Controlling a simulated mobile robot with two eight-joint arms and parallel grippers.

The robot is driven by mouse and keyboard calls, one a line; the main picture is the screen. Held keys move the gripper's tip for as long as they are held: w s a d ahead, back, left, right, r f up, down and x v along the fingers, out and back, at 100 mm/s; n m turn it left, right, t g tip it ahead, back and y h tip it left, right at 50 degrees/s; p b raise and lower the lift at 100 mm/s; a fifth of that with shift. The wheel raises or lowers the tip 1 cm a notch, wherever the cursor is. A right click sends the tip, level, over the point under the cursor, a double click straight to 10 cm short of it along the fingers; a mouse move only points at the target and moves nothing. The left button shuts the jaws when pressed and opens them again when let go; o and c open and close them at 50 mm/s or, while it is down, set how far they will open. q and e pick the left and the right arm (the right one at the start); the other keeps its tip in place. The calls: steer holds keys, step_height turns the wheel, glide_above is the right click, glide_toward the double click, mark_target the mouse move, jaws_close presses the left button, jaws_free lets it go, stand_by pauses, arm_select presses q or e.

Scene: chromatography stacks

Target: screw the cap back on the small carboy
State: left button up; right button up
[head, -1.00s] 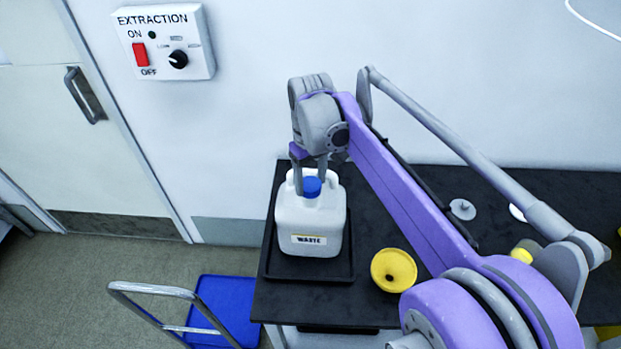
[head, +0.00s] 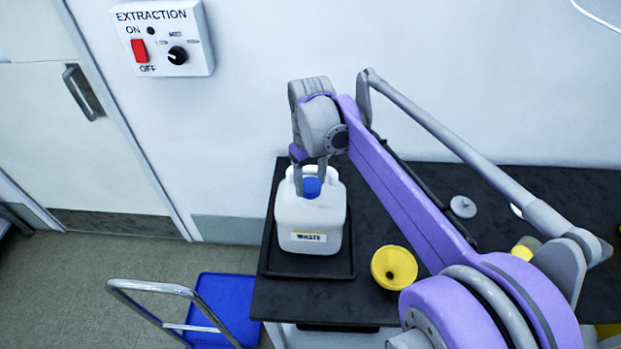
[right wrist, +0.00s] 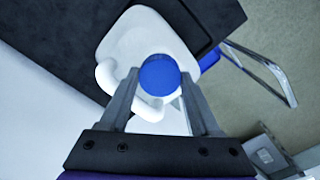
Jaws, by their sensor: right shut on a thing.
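The small carboy (head: 308,222) is a white jug with a WASTE label, upright on a black tray (head: 340,275) at the left end of the dark bench. Its blue cap (head: 312,187) sits at the top of its neck; the threads are hidden. My right gripper (head: 311,190) comes down from above and is shut on the blue cap. In the right wrist view the fingers lie on either side of the blue cap (right wrist: 160,75), with the white carboy (right wrist: 140,38) beneath it. My left gripper is not in view.
A yellow funnel (head: 394,267) lies on the bench (head: 310,308) right of the tray. A pale disc-like thing (head: 463,207) stands farther right. A blue cart (head: 225,300) is on the floor at left. An extraction switch box (head: 163,40) is on the wall.

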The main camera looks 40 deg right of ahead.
steer(key=shift+f, duration=0.65)
steer(key=shift+f+b, duration=0.25)
steer(key=shift+b, duration=0.15)
steer(key=o, duration=1.4)
steer(key=c, duration=1.5)
steer(key=m, duration=1.3)
steer(key=shift+w+m+p, duration=0.1)
steer(key=shift+m+p, duration=0.25)
steer(key=shift+m, duration=0.05)
steer(key=o, duration=1.4)
